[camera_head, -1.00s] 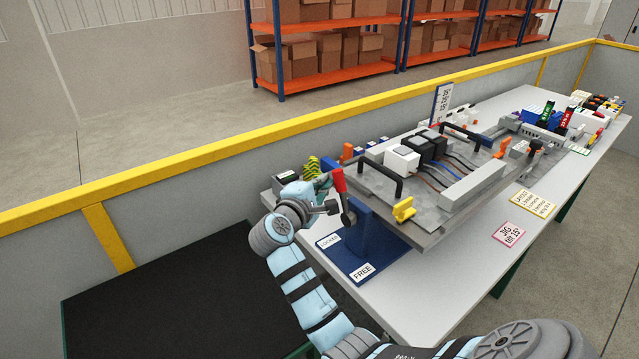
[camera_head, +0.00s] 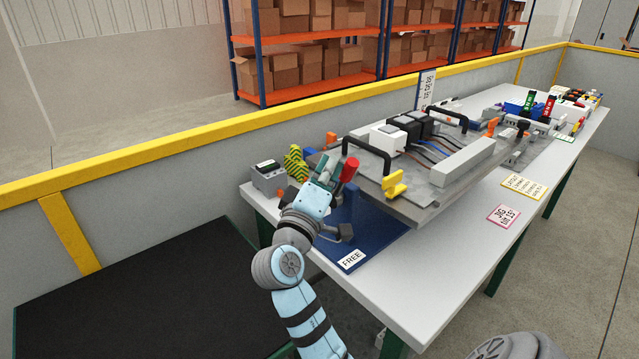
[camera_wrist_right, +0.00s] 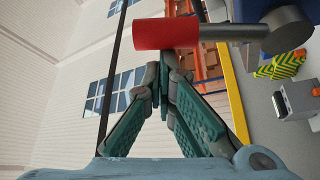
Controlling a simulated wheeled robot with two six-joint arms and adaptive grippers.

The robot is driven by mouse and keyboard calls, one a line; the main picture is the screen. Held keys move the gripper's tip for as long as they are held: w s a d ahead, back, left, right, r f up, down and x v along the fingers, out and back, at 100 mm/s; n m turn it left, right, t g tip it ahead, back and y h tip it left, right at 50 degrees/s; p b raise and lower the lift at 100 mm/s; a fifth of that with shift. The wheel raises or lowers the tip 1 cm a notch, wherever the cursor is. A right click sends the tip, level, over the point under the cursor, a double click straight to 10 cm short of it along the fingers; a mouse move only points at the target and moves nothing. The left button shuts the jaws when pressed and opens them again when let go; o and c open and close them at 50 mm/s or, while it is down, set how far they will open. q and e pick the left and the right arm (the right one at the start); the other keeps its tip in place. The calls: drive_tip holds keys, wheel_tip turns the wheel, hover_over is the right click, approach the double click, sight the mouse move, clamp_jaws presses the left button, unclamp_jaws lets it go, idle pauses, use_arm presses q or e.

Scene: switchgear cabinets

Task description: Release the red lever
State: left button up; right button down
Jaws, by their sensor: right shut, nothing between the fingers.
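The red lever handle (camera_head: 349,169) points up beside the tilted plate in the head view. Its stand is a blue bracket on a blue base (camera_head: 385,236). The FREE label (camera_head: 352,259) shows at the base's front; the LOCKED label is hidden behind my right arm. My right gripper (camera_head: 326,170) is just left of the handle. In the wrist view its fingers (camera_wrist_right: 163,62) meet at the tips with nothing between them. The red handle (camera_wrist_right: 166,34) lies across just beyond the tips; I cannot tell whether they touch. My left gripper is not in view.
A tilted grey plate (camera_head: 425,193) with black handles and a yellow clamp (camera_head: 394,184) stands close right of the lever. A grey box (camera_head: 268,178) and a green-yellow striped piece (camera_head: 296,163) are at the left. The table's front right is clear (camera_head: 440,265).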

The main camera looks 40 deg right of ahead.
drive_tip(key=shift+s+f+m+g+h+b, duration=0.25)
drive_tip(key=shift+s+m+b, duration=0.3)
drive_tip(key=shift+b, duration=0.4)
drive_tip(key=shift+s+f+m+g+h+b, duration=0.15)
drive_tip(key=shift+s+m+h+b, duration=0.2)
drive_tip(key=shift+m+b, duration=0.45)
drive_tip(key=shift+s+f+m+g+h+b, duration=0.1)
drive_tip(key=shift+s+f+m+h+b, duration=0.25)
drive_tip(key=shift+b, duration=0.7)
drive_tip(key=shift+s+r, duration=0.1)
drive_tip(key=shift+r, duration=0.15)
wheel_tip(320, 180, up, 10)
drive_tip(key=shift+a, duration=0.1)
